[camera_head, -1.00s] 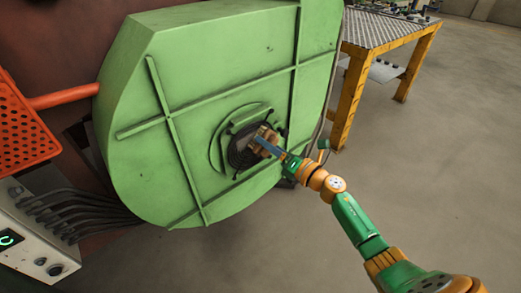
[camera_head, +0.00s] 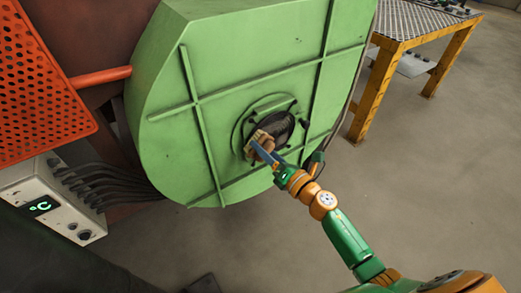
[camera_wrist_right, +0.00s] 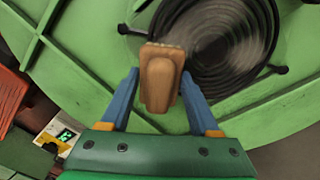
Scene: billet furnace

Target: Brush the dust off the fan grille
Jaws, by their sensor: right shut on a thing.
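The fan grille (camera_head: 284,127) is a dark round disc in the middle of the green housing (camera_head: 250,60). In the right wrist view the grille (camera_wrist_right: 238,50) shows dark concentric rings with a greyish, dusty-looking patch. My right gripper (camera_head: 265,150) is shut on a wooden brush (camera_head: 258,140), with its blue fingers on either side. In the right wrist view the brush's tan handle (camera_wrist_right: 160,78) stands between the fingers, over the grille's left edge. The bristles are mostly hidden, so I cannot tell whether they touch. My left gripper is not in view.
An orange perforated guard (camera_head: 35,85) and a white control box (camera_head: 55,205) with a green display stand at the left. Grey cables run beside the housing. A yellow-framed table (camera_head: 410,35) stands at the back right. Open floor lies to the right.

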